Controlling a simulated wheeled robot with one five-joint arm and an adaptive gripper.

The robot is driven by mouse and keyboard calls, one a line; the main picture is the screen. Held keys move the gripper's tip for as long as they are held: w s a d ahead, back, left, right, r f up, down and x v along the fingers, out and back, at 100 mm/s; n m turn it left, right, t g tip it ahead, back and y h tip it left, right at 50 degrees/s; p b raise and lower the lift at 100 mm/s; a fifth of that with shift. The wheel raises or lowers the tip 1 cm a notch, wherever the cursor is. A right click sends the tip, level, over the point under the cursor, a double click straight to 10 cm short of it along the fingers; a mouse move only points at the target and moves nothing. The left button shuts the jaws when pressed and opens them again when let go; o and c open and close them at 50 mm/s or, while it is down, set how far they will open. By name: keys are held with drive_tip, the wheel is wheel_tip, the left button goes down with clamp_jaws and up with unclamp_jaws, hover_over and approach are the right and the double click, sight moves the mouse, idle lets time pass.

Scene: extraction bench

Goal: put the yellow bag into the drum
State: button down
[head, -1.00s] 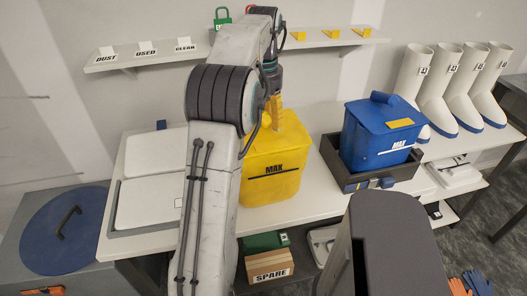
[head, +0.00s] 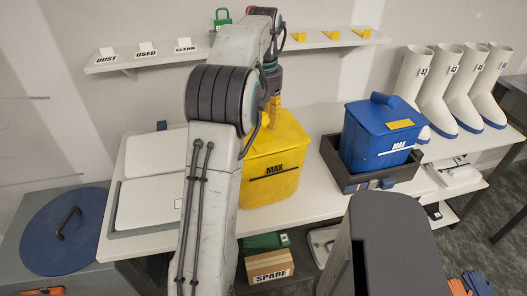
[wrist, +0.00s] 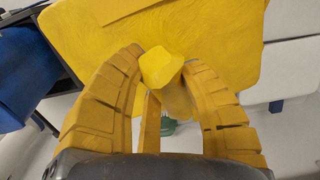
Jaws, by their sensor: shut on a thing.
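The yellow bag (head: 271,180), marked MAX with a black line, stands upright on the white bench in the head view. My gripper (head: 272,110) is at the bag's top, partly behind my arm. In the wrist view my gripper (wrist: 162,60) has its yellow fingers curved around a yellow knob on the bag. A round blue lid (head: 58,225) with a dark handle lies on a grey body at the far left, perhaps the drum. No opening shows there.
A blue lidded bin (head: 375,140), also marked MAX, sits in a dark tray (head: 350,180) to the bag's right. White boots (head: 440,90) stand farther right. A shelf (head: 240,52) with signs and yellow pieces runs behind. A white flat case (head: 148,190) is left of the bag.

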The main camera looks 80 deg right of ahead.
drive_tip(key=shift+r, duration=0.35)
drive_tip(key=shift+r+p, duration=1.15)
drive_tip(key=shift+p, duration=0.5)
drive_tip(key=shift+d+r+p, duration=0.1)
drive_tip(key=shift+p, duration=0.75)
